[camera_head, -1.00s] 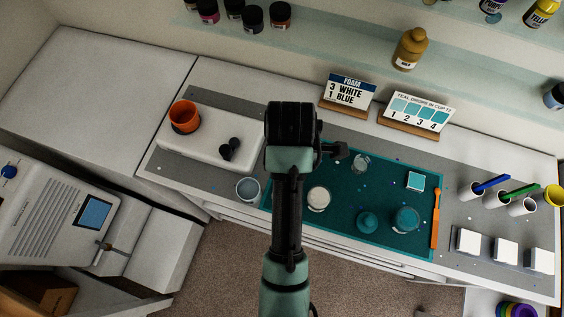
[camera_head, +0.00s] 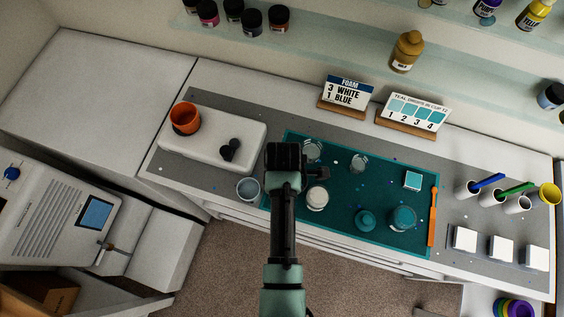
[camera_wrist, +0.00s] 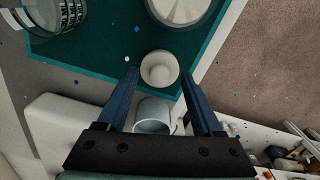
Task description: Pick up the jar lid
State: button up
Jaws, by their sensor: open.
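A white round lid with a knob (camera_wrist: 159,67) lies on the teal mat near its edge in the wrist view. My arm hides it in the head view. My gripper (camera_wrist: 160,79) is open and empty, its blue fingers pointing toward the white lid, one on either side of it in the picture. I cannot tell how high the fingertips are above it. A wide jar (camera_wrist: 182,8) stands just beyond the lid; in the head view it is the pale jar (camera_head: 317,198). A teal knobbed piece, also lid-like (camera_head: 365,220), lies farther right beside a teal jar (camera_head: 402,218).
A light-blue cup (camera_wrist: 153,115) stands close below the fingers in the wrist view. Clear glass cups (camera_head: 312,150) stand on the teal mat (camera_head: 335,222). A white block with an orange cup (camera_head: 185,118) is to the left. An orange stick (camera_head: 432,217) lies at the mat's right edge.

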jog(key=shift+f, duration=0.4)
grip_shut()
jog(key=shift+r, duration=0.1)
